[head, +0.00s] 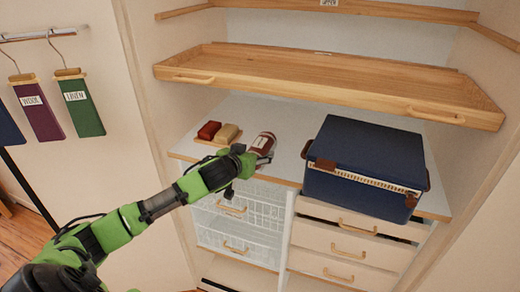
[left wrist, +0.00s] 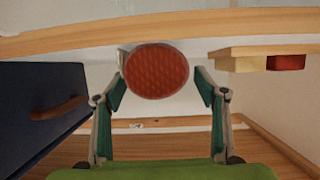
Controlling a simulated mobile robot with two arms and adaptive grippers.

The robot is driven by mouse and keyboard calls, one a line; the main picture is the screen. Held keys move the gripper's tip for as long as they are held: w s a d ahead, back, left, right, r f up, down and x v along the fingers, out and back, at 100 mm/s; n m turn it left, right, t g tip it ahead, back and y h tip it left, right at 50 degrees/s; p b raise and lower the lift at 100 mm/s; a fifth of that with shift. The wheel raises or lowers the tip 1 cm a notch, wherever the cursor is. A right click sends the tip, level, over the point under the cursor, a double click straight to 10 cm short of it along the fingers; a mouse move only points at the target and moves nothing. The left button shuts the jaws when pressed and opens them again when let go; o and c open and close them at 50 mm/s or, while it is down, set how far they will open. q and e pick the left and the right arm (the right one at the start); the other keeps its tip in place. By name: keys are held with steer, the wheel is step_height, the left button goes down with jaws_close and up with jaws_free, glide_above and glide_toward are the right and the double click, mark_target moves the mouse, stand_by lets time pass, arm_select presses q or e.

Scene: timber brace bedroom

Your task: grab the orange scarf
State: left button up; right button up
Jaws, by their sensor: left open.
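A reddish-orange roll (head: 264,141) with a pale label band lies on the white counter, between the small blocks and the navy case. It looks like the scarf, though I cannot read its label. In the left wrist view its round, textured end (left wrist: 156,70) faces me. My left gripper (head: 262,158) is open at the near end of the roll. In the left wrist view the two fingers of the gripper (left wrist: 158,88) stand apart on either side of the round end, with nothing clamped. The lower side of the roll is partly hidden by the gripper. My right gripper is not in view.
A navy case (head: 362,150) stands right of the roll, also in the left wrist view (left wrist: 45,95). A red block (head: 209,130) and a tan block (head: 228,133) sit left on a small board. A wooden pull-out tray (head: 320,82) overhangs the counter. Wire baskets (head: 235,215) are below.

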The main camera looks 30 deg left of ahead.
mark_target(266, 142)
arm_select(q)
steer(key=shift+w, duration=0.3)
steer(key=p+x, duration=0.1)
steer(key=x, duration=0.2)
steer(key=shift+d+f, duration=0.1)
steer(key=shift+f, duration=0.1)
steer(key=shift+w+f+p, duration=0.35)
steer(key=shift+w+p, duration=0.05)
steer(key=shift+w, duration=0.2)
steer(key=c, duration=1.3)
